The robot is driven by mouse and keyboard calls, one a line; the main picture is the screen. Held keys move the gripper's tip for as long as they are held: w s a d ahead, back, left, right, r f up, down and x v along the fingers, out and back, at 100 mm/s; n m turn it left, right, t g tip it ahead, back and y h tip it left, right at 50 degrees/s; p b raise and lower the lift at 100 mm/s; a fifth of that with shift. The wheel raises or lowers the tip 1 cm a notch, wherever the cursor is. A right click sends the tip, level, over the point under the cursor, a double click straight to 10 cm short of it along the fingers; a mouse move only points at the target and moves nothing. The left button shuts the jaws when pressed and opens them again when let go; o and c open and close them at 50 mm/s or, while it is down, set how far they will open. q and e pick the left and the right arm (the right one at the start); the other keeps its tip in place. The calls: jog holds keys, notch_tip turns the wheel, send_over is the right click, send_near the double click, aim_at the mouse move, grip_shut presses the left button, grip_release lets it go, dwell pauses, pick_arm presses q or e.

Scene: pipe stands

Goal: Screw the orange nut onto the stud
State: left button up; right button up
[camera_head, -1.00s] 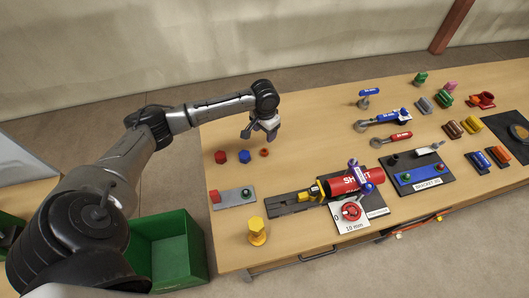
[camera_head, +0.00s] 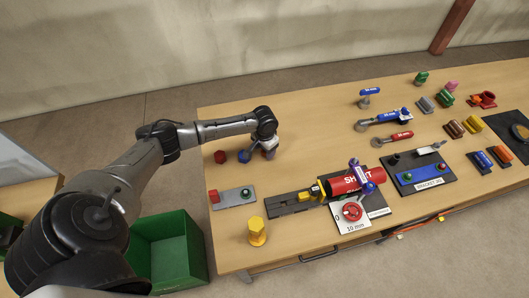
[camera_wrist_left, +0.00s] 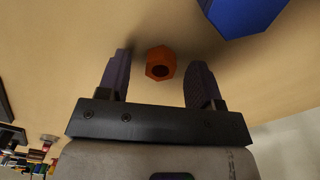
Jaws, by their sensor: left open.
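The orange nut (camera_wrist_left: 160,62) lies on the wooden table in the left wrist view, between my left gripper's two spread fingers, with a gap on each side. In the head view the gripper hides it. My left gripper (camera_head: 268,154) is open and low at the table's left part, pointing down. A grey plate (camera_head: 230,199) lies nearer the front edge, with a red block (camera_head: 214,196) at its left end and a small dark green post (camera_head: 246,193), probably the stud, at its right. My right gripper is not in view.
A blue hex piece (camera_head: 244,156) and a red one (camera_head: 220,157) stand just left of my gripper. A yellow hex piece (camera_head: 257,231) stands at the front edge. A red cylinder tool (camera_head: 345,182) lies to the right. A green bin (camera_head: 168,250) is below the front left.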

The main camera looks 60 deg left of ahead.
pick_arm(q)
jog(key=shift+f, duration=0.2)
jog(key=c, duration=1)
jog(key=shift+r, duration=0.1)
